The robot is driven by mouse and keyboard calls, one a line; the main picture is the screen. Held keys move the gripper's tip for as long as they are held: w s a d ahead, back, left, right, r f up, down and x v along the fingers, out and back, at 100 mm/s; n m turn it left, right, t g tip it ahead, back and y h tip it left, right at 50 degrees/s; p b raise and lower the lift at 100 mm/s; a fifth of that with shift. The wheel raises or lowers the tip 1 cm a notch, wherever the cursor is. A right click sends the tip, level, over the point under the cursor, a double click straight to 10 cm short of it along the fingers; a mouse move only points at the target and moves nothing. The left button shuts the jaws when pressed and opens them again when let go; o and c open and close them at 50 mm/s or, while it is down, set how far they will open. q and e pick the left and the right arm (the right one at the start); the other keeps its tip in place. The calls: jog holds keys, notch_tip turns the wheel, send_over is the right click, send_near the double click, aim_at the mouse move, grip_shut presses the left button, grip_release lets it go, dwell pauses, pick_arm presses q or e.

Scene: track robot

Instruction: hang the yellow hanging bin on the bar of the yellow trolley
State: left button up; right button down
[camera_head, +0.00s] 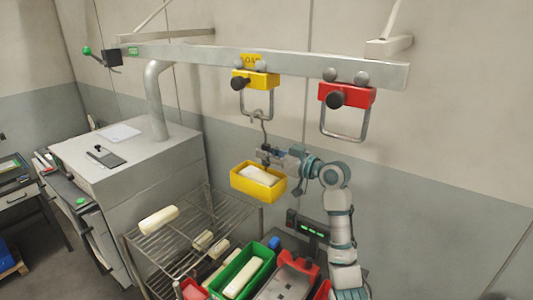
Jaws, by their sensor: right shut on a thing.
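The yellow hanging bin (239,183) holds a white block (260,175) and hangs in the air below the overhead rail. A grey hook (264,133) rises from it. My right gripper (268,154) is shut on the bin's hanger, just above the bin. The yellow trolley (264,80) sits on the rail, with its grey U-shaped bar (272,104) hanging below it. The top of the hook is at the bottom of this bar; I cannot tell whether it is over the bar or only close to it. My left gripper is not in view.
A red trolley (358,97) with its own bar hangs to the right on the rail (200,56). Below are a wire rack (165,248) with white blocks, a green bin (262,268) and red bins. A grey cabinet (150,155) stands left.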

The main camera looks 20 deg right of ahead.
jog(key=c, duration=1)
grip_release()
jog(key=shift+a, duration=0.15)
jog(key=shift+c, duration=0.2)
